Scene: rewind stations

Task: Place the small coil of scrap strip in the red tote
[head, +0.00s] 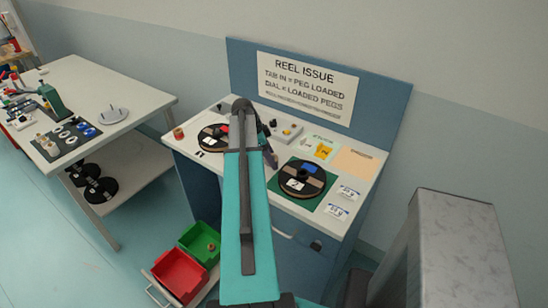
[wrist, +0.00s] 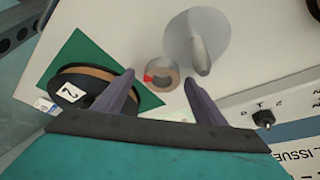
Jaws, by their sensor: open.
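A small coil (wrist: 162,77), a brownish-grey ring with a red mark, lies flat on the pale bench top in the wrist view. My gripper (wrist: 160,92) is open, with one finger on each side of the coil in the picture; nothing is held. I cannot tell how far above it the fingers are. In the head view my arm hides this spot, and the gripper (head: 269,150) shows only partly beside the arm. The red tote (head: 178,277) stands low in front of the bench at the left and looks empty.
A green tote (head: 200,240) with a small item adjoins the red one. A reel marked 2 (wrist: 86,88) sits on a green mat, left of the coil in the wrist view. A grey disc with a post (wrist: 197,50) stands close by. Another small roll (head: 179,133) is at the bench's left edge.

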